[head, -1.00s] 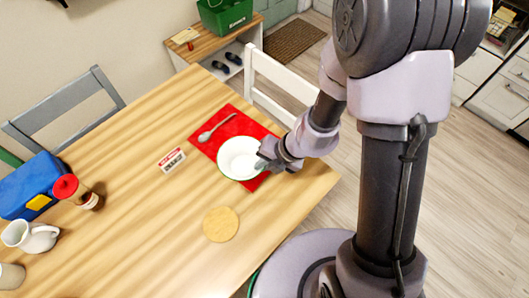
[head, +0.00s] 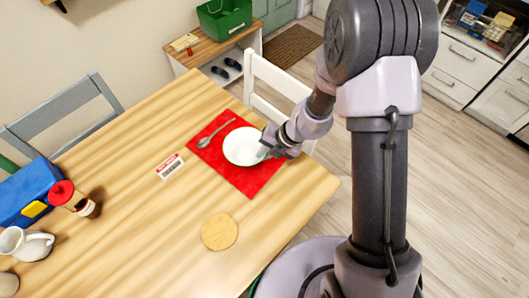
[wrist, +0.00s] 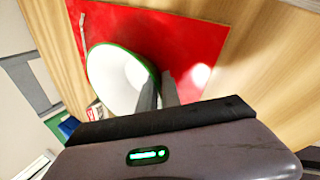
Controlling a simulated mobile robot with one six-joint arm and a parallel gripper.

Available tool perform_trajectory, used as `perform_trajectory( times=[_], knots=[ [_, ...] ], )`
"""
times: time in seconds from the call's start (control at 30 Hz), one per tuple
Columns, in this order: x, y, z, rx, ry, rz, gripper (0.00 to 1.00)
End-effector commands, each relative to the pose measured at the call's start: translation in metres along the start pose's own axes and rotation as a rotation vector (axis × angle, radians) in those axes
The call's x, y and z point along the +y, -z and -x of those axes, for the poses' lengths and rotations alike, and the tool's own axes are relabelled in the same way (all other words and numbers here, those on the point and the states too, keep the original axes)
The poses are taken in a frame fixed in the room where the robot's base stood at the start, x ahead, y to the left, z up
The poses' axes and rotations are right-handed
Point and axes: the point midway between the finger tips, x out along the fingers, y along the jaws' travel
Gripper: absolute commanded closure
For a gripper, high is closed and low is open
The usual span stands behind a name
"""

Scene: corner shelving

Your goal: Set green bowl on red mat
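The green bowl (head: 243,145), white inside with a green rim, is over the right part of the red mat (head: 247,181). My gripper (head: 268,150) is at the bowl's right side. In the wrist view the gripper's fingers (wrist: 159,88) are close together with the bowl's rim between them. The bowl looks about level and at or very near the mat; I cannot tell if it touches. Its underside is hidden.
A spoon (head: 215,134) lies on the mat's left part. A small red-and-white card (head: 170,166) and a round tan coaster (head: 219,231) lie on the wooden table. A jar (head: 75,198), a blue box (head: 28,192) and a white pitcher (head: 25,243) stand at the left.

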Motion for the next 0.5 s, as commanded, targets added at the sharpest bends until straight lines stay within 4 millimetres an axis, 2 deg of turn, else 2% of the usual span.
perform_trajectory(
  times=[0.03,0.07,0.37,0.43,0.5],
  knots=[
    [0.0,0.0,0.0,0.0,0.0,0.0,0.8],
    [0.0,0.0,0.0,0.0,0.0,0.0,0.74],
    [0.001,0.0,0.002,0.0,0.0,0.0,0.74],
    [0.003,0.0,0.01,-0.001,0.0,0.0,0.74],
    [0.005,-0.001,0.027,-0.003,-0.001,-0.001,0.74]
  ],
)
